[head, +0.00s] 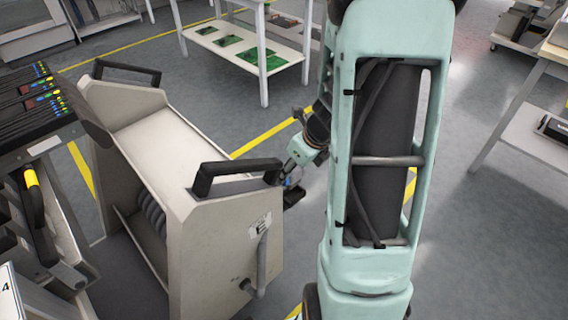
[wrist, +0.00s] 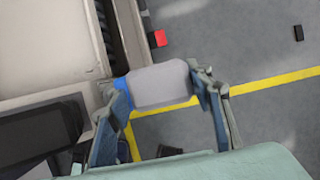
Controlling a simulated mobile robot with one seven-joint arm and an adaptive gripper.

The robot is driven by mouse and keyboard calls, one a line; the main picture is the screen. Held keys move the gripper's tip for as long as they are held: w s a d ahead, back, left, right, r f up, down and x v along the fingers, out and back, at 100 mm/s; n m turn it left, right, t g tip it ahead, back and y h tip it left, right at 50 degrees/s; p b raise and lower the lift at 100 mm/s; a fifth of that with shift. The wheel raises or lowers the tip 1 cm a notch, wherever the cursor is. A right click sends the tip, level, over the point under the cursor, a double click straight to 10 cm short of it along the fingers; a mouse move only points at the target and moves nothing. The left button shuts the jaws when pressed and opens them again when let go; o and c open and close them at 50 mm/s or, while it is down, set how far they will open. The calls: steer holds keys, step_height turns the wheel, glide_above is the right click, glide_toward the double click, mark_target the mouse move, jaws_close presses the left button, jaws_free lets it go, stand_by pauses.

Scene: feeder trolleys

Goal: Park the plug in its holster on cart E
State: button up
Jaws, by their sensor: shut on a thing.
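My gripper (head: 289,182) is beside the black near handle of cart E (head: 225,222), a cream trolley with a letter label on its end panel. In the wrist view, my gripper (wrist: 165,105) is shut on the plug (wrist: 160,88), a pale grey body with a blue band at its left end. The plug is held across between the two fingers, clear of the floor. In the head view it is mostly hidden. A grey bent tube-like part (head: 262,262) runs down the end panel below the label; I cannot tell whether it is the holster or a cable.
The black handle (head: 236,172) stands up close to my gripper and shows large in the wrist view (wrist: 40,135). Feeder racks (head: 40,105) crowd the left. A white table (head: 245,48) stands behind. Grey floor with yellow lines is open behind and right of the cart.

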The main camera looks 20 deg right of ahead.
steer(key=shift+f+b, duration=1.6)
steer(key=shift+f, duration=0.1)
steer(key=shift+f+b, duration=1)
steer(key=shift+f, duration=0.15)
steer(key=o, duration=1.7)
steer(key=shift+r, duration=0.1)
steer(key=v, duration=1.2)
